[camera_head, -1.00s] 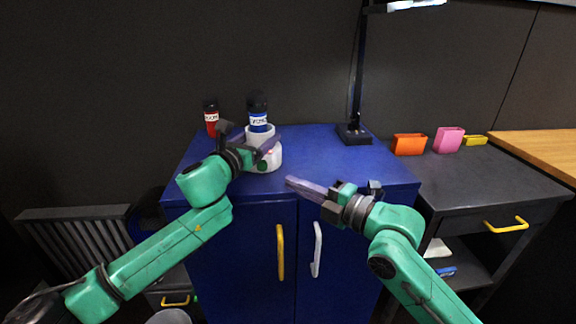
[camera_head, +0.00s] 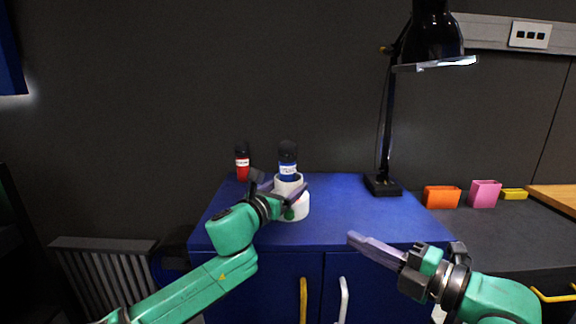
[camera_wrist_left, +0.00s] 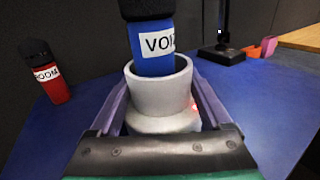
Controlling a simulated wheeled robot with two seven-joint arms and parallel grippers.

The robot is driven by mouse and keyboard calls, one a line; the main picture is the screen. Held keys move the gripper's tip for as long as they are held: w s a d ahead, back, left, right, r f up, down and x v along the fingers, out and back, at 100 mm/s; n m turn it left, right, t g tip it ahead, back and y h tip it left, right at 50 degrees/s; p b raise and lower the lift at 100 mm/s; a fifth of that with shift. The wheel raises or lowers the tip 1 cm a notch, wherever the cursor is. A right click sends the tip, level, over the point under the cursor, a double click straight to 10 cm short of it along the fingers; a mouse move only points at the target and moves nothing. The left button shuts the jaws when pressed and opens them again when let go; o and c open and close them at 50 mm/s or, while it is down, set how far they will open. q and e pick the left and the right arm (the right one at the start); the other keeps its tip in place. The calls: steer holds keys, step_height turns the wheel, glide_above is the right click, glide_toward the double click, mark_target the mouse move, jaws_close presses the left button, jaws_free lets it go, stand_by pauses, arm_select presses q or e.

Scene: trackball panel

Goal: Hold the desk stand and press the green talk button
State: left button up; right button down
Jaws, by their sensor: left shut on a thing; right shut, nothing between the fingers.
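The white desk stand (camera_head: 296,211) is upright on the blue cabinet top. A blue microphone (camera_head: 288,166) with a black head and white label sits in its cup; the label is partly cut off in the left wrist view (camera_wrist_left: 152,50). The green talk button (camera_head: 289,214) is on the stand's front, low down. My left gripper (camera_head: 288,193) is shut around the stand's upper white part (camera_wrist_left: 160,92), one finger each side. A small red light shows on the stand in the left wrist view. My right gripper (camera_head: 356,239) is shut and empty, right of the stand and apart from it.
A red microphone (camera_head: 242,163) stands behind and left of the stand. A black desk lamp (camera_head: 383,185) stands at the back right. Orange (camera_head: 441,197), pink (camera_head: 485,194) and yellow (camera_head: 513,194) items lie on the dark side bench. The cabinet top (camera_head: 345,207) between stand and lamp is clear.

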arm_select(q)
steer(key=shift+f, duration=0.2)
steer(key=o, duration=1)
steer(key=shift+w+a, duration=0.1)
steer(key=v, duration=1.2)
steer(key=shift+v, duration=0.95)
steer(key=v, duration=0.4)
